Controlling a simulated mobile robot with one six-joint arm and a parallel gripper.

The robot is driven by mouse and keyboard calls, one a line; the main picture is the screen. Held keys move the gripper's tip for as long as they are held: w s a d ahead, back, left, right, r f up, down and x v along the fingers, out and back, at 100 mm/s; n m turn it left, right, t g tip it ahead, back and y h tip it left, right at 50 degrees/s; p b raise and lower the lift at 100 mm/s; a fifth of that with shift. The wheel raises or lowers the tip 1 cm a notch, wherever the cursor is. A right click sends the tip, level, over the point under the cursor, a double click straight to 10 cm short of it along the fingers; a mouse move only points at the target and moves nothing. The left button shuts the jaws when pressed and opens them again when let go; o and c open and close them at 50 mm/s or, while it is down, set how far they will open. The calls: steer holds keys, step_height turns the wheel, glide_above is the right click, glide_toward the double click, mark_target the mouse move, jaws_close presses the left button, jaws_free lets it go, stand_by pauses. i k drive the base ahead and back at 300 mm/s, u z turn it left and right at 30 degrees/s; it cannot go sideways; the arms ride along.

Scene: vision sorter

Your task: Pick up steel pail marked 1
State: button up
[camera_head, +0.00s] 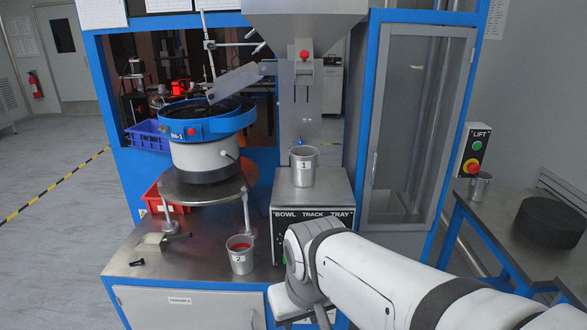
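The steel pail marked 1 (303,172) stands upright on top of the grey control box lettered BOWL TRACK TRAY (312,216), below the machine's chute. Its mark faces me, and I cannot see what is inside. My white arm reaches in from the lower right. My gripper (300,306) shows only in part at the bottom edge, below the wrist, in front of the box and lower than the pail. It is apart from the pail. Its fingertips are not clear, so I cannot tell whether it is open.
A pail marked 2 (241,262) with red contents stands on the bench left of my wrist. A blue bowl feeder (207,124) stands left of pail 1. Another pail (480,188) and a black disc (550,222) are on the right table. Blue frame posts flank the chute.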

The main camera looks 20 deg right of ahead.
mark_target(303, 159)
steer(key=z, duration=0.1)
steer(key=i, duration=1)
steer(key=z, duration=0.05)
